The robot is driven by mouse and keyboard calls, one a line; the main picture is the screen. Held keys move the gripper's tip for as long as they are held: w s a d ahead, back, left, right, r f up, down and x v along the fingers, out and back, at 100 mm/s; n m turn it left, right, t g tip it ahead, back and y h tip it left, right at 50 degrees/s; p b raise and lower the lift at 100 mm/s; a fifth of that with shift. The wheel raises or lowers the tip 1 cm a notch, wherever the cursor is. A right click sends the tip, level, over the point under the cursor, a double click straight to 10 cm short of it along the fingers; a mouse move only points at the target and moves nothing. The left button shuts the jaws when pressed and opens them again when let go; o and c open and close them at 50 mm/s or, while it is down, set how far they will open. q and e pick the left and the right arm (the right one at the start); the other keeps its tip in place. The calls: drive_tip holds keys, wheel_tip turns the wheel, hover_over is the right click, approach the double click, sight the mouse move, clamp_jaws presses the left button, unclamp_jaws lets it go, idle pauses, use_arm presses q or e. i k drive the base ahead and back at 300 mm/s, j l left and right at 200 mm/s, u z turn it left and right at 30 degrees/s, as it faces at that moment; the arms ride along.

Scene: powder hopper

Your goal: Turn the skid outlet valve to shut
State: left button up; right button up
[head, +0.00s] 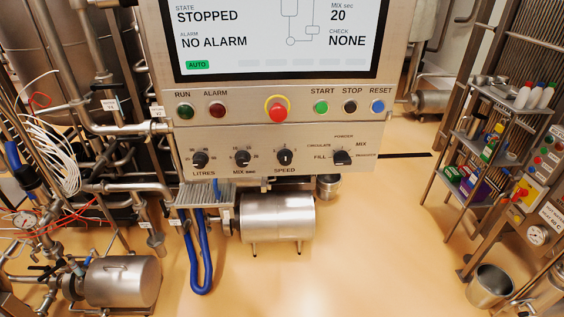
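I cannot tell which fitting is the skid outlet valve; the tags on the pipework are too small to read surely. Tagged pipe fittings stand at the left, with a white tag (109,104) on the upper pipe and another tag (157,111) beside the panel. A lower tagged fitting (154,238) stands left of the blue hose. A blue-handled part (12,154) shows at the left edge, and small dark and blue handles sit near the steel pump (122,281) at lower left. Neither of my grippers is in view.
A control panel (270,138) fills the centre; its screen (275,38) reads STOPPED, NO ALARM. A blue hose (203,262) hangs below, beside a steel motor (278,217). A shelf rack (482,140) and steel bucket (490,287) stand right. Floor (380,240) is clear at centre right.

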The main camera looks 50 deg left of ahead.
sight(161, 202)
drive_tip(key=i+u, duration=0.1)
drive_tip(key=u, duration=1.3)
